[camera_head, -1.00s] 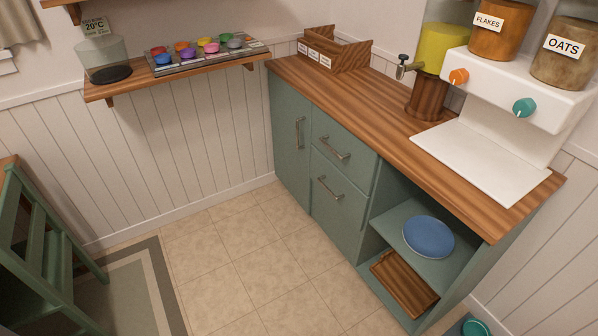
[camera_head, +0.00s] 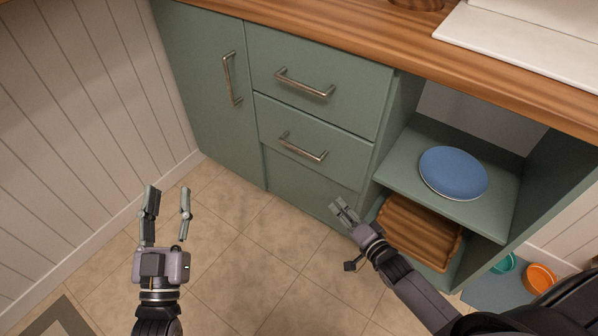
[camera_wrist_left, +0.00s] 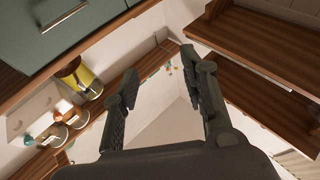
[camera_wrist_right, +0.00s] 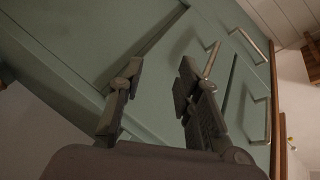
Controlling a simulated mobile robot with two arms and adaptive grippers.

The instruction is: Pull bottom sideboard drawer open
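The green sideboard's bottom drawer (camera_head: 325,163) has a metal bar handle (camera_head: 303,148). The top drawer (camera_head: 345,105) above it has a like handle (camera_head: 305,85). A panel below the bottom drawer looks set back; I cannot tell whether the drawer stands slightly out. My right gripper (camera_head: 342,210) is low at the right, in front of the sideboard, apart from the handle; its fingers (camera_wrist_right: 158,78) are parted and empty in the right wrist view. My left gripper (camera_head: 168,190) is open and empty over the floor at the left, away from the sideboard.
A door with an upright handle (camera_head: 232,78) is left of the drawers. Open shelves at the right hold a blue plate (camera_head: 453,173) and a brown wooden tray (camera_head: 425,235). An orange bowl (camera_head: 540,278) is near the floor at the right. Tiled floor before the drawers is clear.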

